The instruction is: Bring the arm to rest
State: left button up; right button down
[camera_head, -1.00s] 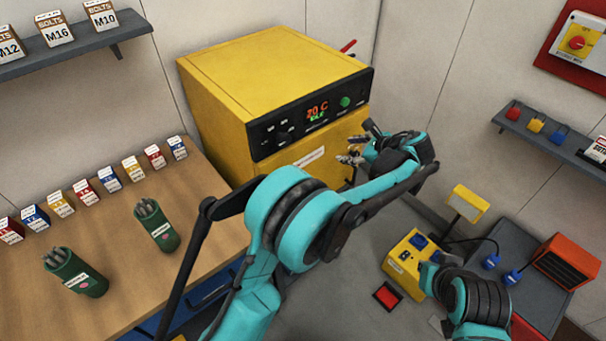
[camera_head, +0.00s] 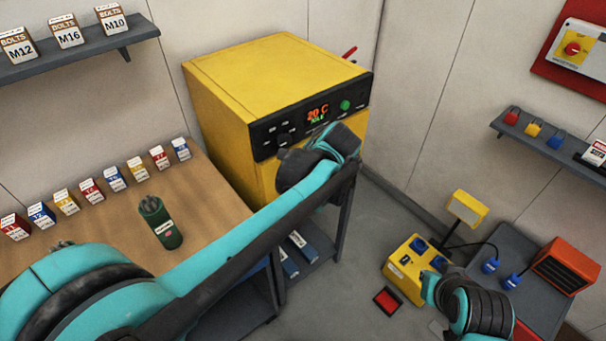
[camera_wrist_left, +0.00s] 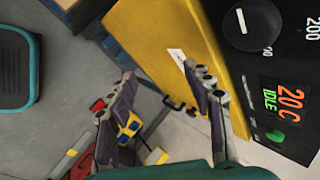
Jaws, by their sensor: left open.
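My left arm (camera_head: 250,225) reaches from the lower left across the bench toward the front of the yellow oven. In the head view its wrist is in front of the oven's lower front and the fingers are hidden behind it. In the left wrist view my left gripper (camera_wrist_left: 162,95) is open, its two fingers well apart with nothing between them. The oven (camera_wrist_left: 165,45) front is close by there, its black panel beside one finger. Part of my right arm (camera_head: 470,305) shows at the lower right; its gripper is out of view.
The yellow oven (camera_head: 270,75) reads 20 C, idle. The wooden bench (camera_head: 205,185) holds a green rod canister (camera_head: 162,228) and a row of small labelled boxes. A yellow box (camera_head: 403,270) with blue sockets, a red floor pad (camera_head: 387,300) and an orange heater (camera_head: 565,265) are right.

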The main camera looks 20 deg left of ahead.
pick_arm(q)
jog(key=shift+s+a+n, duration=0.25)
jog(key=shift+s+n, duration=0.05)
jog(key=shift+s, duration=0.3)
jog(key=s+a+f+n+h, duration=0.1)
jog(key=s+f+n+h, duration=0.1)
jog(key=s+n, duration=0.3)
jog(key=s+a+f+n+t+h, duration=0.1)
jog(key=s+n, duration=0.5)
jog(key=s, duration=0.7)
jog(key=shift+s+a+f+n+t+h, duration=0.3)
jog(key=shift+a+f+h, duration=0.1)
jog(key=shift+f+h, duration=0.4)
